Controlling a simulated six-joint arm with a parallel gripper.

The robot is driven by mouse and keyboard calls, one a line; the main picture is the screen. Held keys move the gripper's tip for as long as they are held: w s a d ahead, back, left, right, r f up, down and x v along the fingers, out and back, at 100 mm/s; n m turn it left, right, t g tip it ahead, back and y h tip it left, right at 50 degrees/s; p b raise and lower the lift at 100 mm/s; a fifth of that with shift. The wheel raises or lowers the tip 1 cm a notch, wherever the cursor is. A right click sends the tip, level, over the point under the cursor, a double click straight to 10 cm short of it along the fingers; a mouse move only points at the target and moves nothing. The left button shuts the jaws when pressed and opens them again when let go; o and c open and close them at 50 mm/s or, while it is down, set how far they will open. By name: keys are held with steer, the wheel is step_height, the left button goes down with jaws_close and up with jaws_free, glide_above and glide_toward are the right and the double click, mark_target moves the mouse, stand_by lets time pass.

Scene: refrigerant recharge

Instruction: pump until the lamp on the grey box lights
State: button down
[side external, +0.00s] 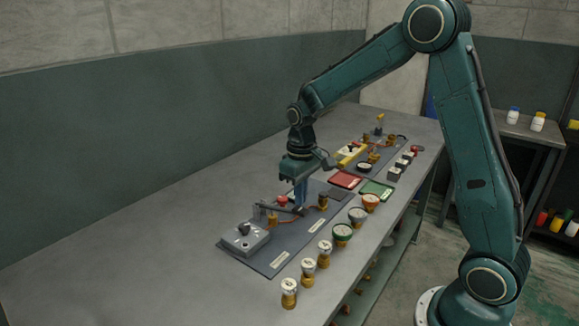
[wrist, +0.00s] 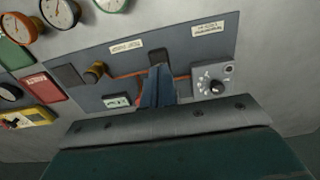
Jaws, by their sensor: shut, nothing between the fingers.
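The grey box (side external: 246,238) with a black knob sits on the near end of the dark base plate (side external: 268,262). It also shows in the wrist view (wrist: 201,87), where a small dark round spot that may be its lamp shows no clear glow. My gripper (side external: 300,206) is shut and empty, pointing down over the plate beside a dark lever-like bar (side external: 280,209). I cannot tell whether the fingertips touch the bar. In the wrist view my blue fingers (wrist: 158,72) hide part of the plate behind them.
Several round gauges on brass fittings, such as a green-rimmed one (side external: 342,233), line the bench's front edge. A red tray (side external: 346,180) and a green tray (side external: 377,190) lie beyond the plate. A yellow instrument (side external: 350,155) lies farther back. The bench's left side is bare.

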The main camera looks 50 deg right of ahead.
mark_target(300, 208)
steer(key=shift+f, duration=0.15)
steer(key=shift+f, duration=2.45)
steer(key=shift+r, duration=2.65)
steer(key=shift+f, duration=0.2)
